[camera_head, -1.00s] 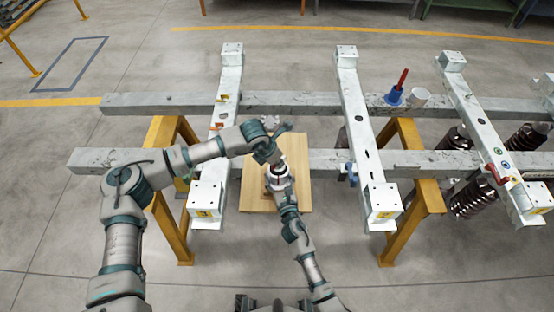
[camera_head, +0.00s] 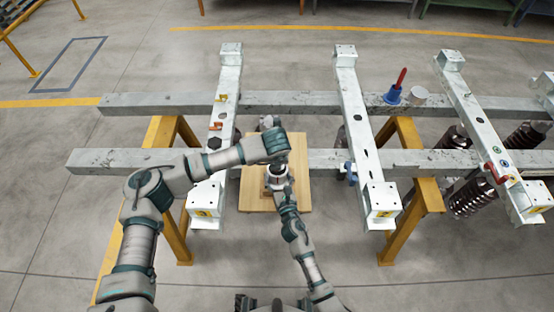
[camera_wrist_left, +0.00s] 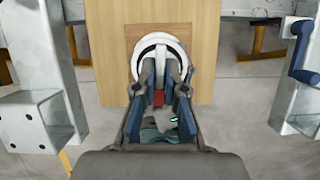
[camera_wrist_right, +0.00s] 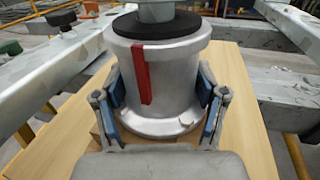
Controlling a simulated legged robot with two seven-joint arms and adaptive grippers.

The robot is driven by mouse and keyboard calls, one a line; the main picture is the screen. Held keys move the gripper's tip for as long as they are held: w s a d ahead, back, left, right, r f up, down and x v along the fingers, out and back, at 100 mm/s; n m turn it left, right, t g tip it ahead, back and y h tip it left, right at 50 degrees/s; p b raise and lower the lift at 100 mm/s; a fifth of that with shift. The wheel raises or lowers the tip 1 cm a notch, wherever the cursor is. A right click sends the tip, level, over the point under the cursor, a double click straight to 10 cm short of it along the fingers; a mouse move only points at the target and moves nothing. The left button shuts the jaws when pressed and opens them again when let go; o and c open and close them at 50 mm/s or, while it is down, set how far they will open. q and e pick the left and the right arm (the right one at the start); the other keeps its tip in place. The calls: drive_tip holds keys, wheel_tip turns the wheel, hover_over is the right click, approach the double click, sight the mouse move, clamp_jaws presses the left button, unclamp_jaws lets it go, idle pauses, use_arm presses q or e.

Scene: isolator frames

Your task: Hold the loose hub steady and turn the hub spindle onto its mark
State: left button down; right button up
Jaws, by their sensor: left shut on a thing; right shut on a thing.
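The loose hub is a silver metal cylinder (camera_wrist_right: 180,85) with a black disc (camera_wrist_right: 168,25) on top and a red strip (camera_wrist_right: 141,72) down its side. It stands on a wooden board (camera_head: 250,195). My right gripper (camera_wrist_right: 160,100) is shut around the hub's sides, blue pads against it. The grey hub spindle (camera_wrist_right: 156,11) rises from the black disc; its top is out of the right wrist view. My left gripper (camera_wrist_left: 160,78) is shut over the hub from above, its fingers hiding most of the spindle. A red part (camera_wrist_left: 158,98) shows between them. Whether the spindle meets its mark cannot be told.
Pale metal beams (camera_head: 345,110) cross the frame on both sides of the board, on yellow trestles (camera_head: 410,180). A blue crank (camera_wrist_left: 300,50) juts out at right.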

use_arm(q)
drive_tip(key=shift+w+a+n, duration=0.15)
drive_tip(key=shift+w+n, duration=0.05)
drive_tip(key=shift+n, duration=0.3)
drive_tip(key=shift+r, duration=0.1)
drive_tip(key=c, duration=1.2)
unclamp_jaws()
drive_tip(key=shift+s, duration=0.1)
drive_tip(key=shift+c, duration=0.2)
drive_tip(key=v, duration=1.1)
drive_tip(key=shift+s+d+r, duration=0.25)
drive_tip(key=shift+r, duration=0.1)
use_arm(e)
drive_tip(key=o, duration=1.9)
